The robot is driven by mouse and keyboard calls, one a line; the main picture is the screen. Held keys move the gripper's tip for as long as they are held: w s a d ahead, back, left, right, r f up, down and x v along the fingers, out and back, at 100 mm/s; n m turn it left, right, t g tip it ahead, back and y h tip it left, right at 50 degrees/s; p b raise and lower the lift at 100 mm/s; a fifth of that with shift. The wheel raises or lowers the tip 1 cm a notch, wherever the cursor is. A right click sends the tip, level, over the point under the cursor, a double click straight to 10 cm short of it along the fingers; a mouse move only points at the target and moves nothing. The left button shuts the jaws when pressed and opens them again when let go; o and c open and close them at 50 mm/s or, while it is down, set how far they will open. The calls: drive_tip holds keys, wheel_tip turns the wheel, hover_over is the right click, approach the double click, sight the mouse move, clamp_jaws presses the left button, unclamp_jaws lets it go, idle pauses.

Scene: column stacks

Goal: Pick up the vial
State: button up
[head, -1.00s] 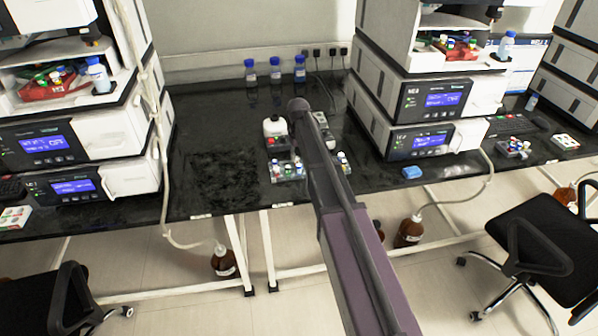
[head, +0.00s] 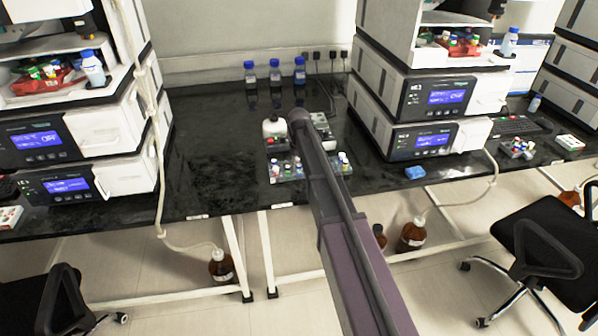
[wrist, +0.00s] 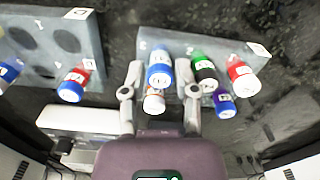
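Several capped vials stand in racks below my gripper in the wrist view. A blue-capped vial (wrist: 158,72) is between the two fingers of my gripper (wrist: 159,66), with a gap to each side. A white-capped vial (wrist: 154,103) is just below it in the picture. A green-capped vial (wrist: 204,68), a red-capped vial (wrist: 239,70) and a purple-capped vial (wrist: 224,103) are to the right of the fingers. The fingers are apart, and I see no grip on anything. In the head view my arm hides the gripper and part of the rack (head: 290,180).
Instrument stacks (head: 85,140) flank the dark bench (head: 215,165). The bench left of the racks is clear.

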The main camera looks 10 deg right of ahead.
sight(299, 165)
idle(0.3)
drive_tip(key=c, duration=0.5)
drive_tip(key=shift+r, duration=0.2)
wheel_tip(299, 165, up, 4)
drive_tip(key=p, duration=0.3)
drive_tip(key=shift+f+p, duration=0.25)
drive_tip(key=shift+p, duration=0.15)
drive_tip(key=s, duration=0.5)
drive_tip(key=s+a, duration=0.1)
drive_tip(key=s, duration=0.4)
drive_tip(key=s+a+r+p, duration=0.1)
drive_tip(key=s, duration=0.5)
drive_tip(key=shift+r, duration=0.1)
drive_tip(key=shift+o, duration=0.2)
clamp_jaws()
drive_tip(key=shift+a, duration=0.1)
